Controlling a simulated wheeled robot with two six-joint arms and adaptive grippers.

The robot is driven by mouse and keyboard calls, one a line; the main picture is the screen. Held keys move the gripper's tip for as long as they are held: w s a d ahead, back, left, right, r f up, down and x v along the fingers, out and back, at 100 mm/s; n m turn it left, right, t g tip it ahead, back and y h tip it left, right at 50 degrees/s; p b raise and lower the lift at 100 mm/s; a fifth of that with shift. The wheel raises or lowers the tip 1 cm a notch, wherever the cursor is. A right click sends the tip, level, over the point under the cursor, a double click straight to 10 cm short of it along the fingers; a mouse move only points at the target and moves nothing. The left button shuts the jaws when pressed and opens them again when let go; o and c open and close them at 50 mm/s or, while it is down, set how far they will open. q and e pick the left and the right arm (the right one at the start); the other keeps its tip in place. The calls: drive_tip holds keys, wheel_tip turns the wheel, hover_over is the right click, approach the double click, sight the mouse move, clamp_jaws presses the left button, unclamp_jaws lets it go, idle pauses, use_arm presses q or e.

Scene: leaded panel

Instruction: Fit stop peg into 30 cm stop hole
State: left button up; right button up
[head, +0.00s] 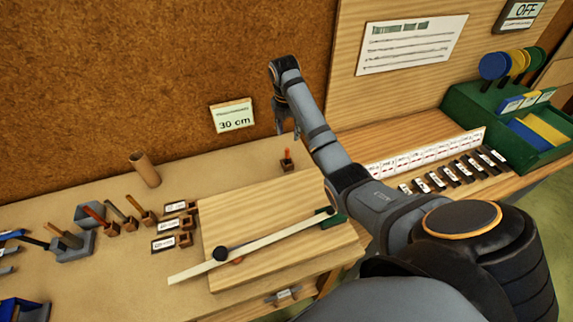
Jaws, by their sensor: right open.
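My right gripper (286,130) is at the end of the arm that comes in from the right. It is open, points downward and looks empty, in front of the brown wall. Below it, a small upright peg with an orange-red top (287,155) stands in a brown block (287,167); the gripper appears apart from it. I cannot tell whether this is the stop peg. A sign reading "30 cm" (232,116) hangs on the wall. A wooden board (280,272) carries a pale strip (290,240) with dark knobs. No stop hole can be made out. My left gripper is not in view.
Labelled blocks (186,223) stand left of the board, with handled tools (95,215) and a cardboard tube (145,169) further left. A printed scale strip (430,155), a row of black labelled pieces (451,174) and a green bin (480,130) are at right.

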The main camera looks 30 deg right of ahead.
sight(287, 149)
drive_tip(key=f, duration=0.2)
drive_tip(key=f+p, duration=0.1)
drive_tip(key=f, duration=0.1)
drive_tip(key=w+f+p, duration=0.1)
drive_tip(key=f, duration=0.1)
drive_tip(key=shift+d+f, duration=0.25)
drive_tip(key=shift+f, duration=0.05)
drive_tip(key=f, duration=0.1)
drive_tip(key=f+p, duration=0.1)
drive_tip(key=f, duration=0.2)
drive_tip(key=shift+w+d, duration=0.1)
drive_tip(key=shift+w, duration=0.2)
drive_tip(key=shift+f, duration=0.2)
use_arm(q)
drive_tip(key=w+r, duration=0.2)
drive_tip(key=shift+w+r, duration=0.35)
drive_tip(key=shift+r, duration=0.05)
use_arm(e)
clamp_jaws()
